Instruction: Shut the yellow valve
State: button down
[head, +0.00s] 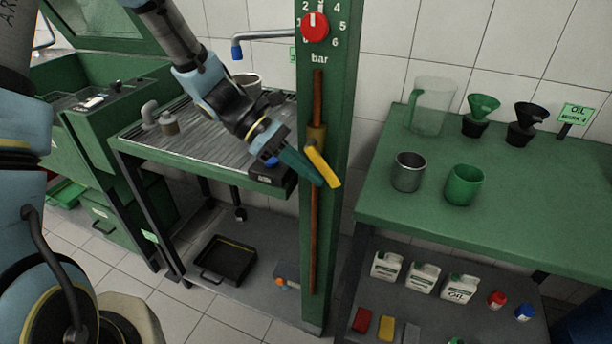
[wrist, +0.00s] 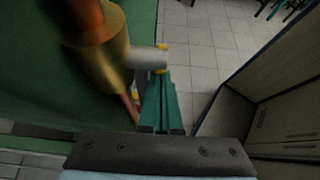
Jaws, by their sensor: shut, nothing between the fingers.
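The yellow valve handle (head: 324,168) sits on a brass valve body (head: 316,136) on a copper pipe that runs up the green post. The handle is tilted, running from upper left to lower right. My gripper (head: 317,181) is shut and empty, its teal fingers reaching from the left to the handle's lower part. In the wrist view, the brass body (wrist: 103,52) and its grey stem (wrist: 148,59) are just beyond my gripper (wrist: 163,80). Only a little of the yellow handle (wrist: 163,46) shows there. I cannot tell whether the fingers touch the handle.
The green post (head: 344,110) carries a red dial (head: 315,27) above the valve. A ribbed-top workbench (head: 165,150) stands left, under my arm. A green table (head: 400,218) with cups and funnels stands right. In the wrist view, tiled floor (wrist: 205,40) lies open beyond the fingers.

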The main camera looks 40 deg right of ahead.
aim_at(328, 167)
jog(key=g+h, duration=0.1)
jog(key=s+d+g+h, duration=0.1)
jog(key=g, duration=0.1)
jog(key=s+g+h+b, duration=0.1)
jog(key=shift+d+r+g, duration=0.2)
jog(key=shift+r+g, duration=0.1)
jog(key=shift+r, duration=0.1)
jog(key=shift+s+d+r+g+h, duration=0.15)
jog(key=shift+s+r+g+h, duration=0.2)
jog(key=shift+g, duration=0.25)
jog(key=shift+s+d+r+g+h, duration=0.1)
jog(key=shift+r+g+h, duration=0.1)
jog(key=shift+g+h, duration=0.35)
jog(key=shift+s+d+r+p, duration=0.1)
jog(key=shift+s+r+p, duration=0.1)
jog(key=shift+r+p, duration=0.1)
jog(key=b+v, duration=0.3)
jog(key=v, duration=0.8)
jog(key=shift+d, duration=0.1)
